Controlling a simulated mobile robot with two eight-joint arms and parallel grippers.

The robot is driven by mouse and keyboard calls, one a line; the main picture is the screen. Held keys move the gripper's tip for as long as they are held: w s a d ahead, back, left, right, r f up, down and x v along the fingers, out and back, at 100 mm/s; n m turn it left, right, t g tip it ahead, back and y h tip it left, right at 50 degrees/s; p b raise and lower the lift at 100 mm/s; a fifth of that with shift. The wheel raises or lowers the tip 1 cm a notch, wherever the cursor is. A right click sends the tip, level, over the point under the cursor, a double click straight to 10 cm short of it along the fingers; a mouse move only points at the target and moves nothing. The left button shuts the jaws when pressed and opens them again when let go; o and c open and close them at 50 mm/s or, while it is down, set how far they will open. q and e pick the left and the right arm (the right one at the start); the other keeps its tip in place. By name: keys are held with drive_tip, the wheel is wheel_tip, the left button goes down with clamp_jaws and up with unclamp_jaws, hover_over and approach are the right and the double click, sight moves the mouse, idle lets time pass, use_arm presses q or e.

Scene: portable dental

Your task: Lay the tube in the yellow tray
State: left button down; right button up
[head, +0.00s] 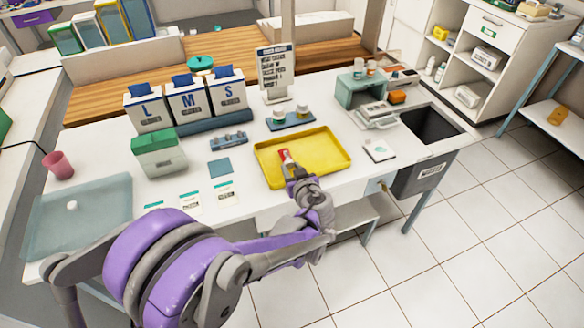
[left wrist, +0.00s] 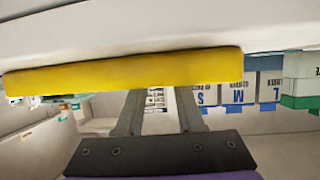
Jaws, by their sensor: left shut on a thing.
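The yellow tray (head: 325,143) lies flat on the white table, and its bare inner floor shows. The tube (head: 285,156), with a red and white end, is over the left part of the tray. My left gripper (head: 291,170) is shut on the tube near the tray's front edge. I cannot tell whether the tube touches the tray floor. In the left wrist view the tray's yellow edge (left wrist: 125,72) crosses in front of my left gripper's fingers, hiding their tips and the tube. My right gripper is not in view.
Behind the tray are a blue stand with small jars (head: 290,121) and a sign (head: 276,72). Glove boxes (head: 188,101) and a green-topped box (head: 159,152) stand left. A small white device (head: 379,150) and a dark bin (head: 430,125) are right.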

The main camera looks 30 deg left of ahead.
use_arm(q)
drive_tip(key=shift+c, duration=2.2)
unclamp_jaws()
drive_tip(key=p+v, duration=0.1)
drive_tip(key=v, duration=1)
drive_tip(key=shift+r, duration=0.1)
drive_tip(key=s+a+r+m+g+h+p, duration=0.2)
drive_tip(key=s+m+g+h+p, duration=0.3)
drive_tip(key=s, duration=0.5)
drive_tip(key=s+d+r+m+h+p, duration=0.3)
drive_tip(key=s+d+m+h+p, duration=0.1)
drive_tip(key=s, duration=0.4)
drive_tip(key=shift+d+t+h+p, duration=0.3)
drive_tip(key=shift+d+t+p, duration=0.1)
drive_tip(key=shift+d, duration=0.45)
